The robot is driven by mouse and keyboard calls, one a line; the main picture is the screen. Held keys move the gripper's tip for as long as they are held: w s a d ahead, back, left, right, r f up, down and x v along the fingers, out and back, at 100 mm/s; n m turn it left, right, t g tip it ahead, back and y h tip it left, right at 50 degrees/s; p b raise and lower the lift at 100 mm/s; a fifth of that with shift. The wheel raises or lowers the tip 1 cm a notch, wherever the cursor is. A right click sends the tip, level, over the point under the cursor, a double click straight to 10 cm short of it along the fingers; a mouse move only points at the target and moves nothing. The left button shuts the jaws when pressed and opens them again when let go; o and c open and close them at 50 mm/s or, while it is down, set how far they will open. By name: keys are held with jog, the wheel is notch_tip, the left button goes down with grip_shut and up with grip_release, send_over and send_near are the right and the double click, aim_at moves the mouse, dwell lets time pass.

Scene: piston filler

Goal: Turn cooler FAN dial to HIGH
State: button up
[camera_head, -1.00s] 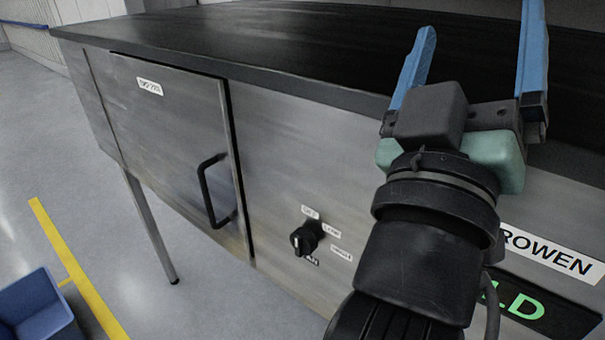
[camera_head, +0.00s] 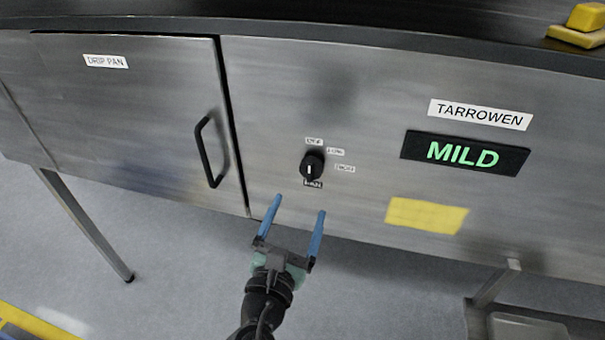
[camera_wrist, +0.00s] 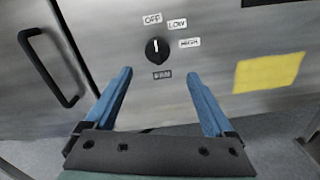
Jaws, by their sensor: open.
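The black FAN dial (camera_head: 312,165) is on the steel cabinet front, right of the drip pan door. In the wrist view the dial (camera_wrist: 157,50) has OFF (camera_wrist: 152,19), LOW (camera_wrist: 177,24) and HIGH (camera_wrist: 189,42) labels around it and a FAN label (camera_wrist: 162,75) below. Its white mark points up, roughly toward OFF. My gripper (camera_head: 299,206) has two blue fingers, spread apart and empty. It is below and in front of the dial, apart from it; in the wrist view the dial is centred beyond the fingertips.
The drip pan door (camera_head: 130,115) has a black handle (camera_head: 208,150) left of the dial. To the right are a TARROWEN label (camera_head: 480,114), a display reading MILD (camera_head: 464,153) and a blank yellow sticker (camera_head: 426,215). The dark counter edge (camera_head: 300,35) overhangs above.

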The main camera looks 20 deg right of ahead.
aim_at(310, 172)
jog(key=p+x, duration=0.1)
jog(key=x, duration=0.9)
jog(key=shift+w+r, duration=0.15)
jog(key=shift+w, duration=0.1)
jog(key=shift+a, duration=0.1)
jog(key=c, duration=1.4)
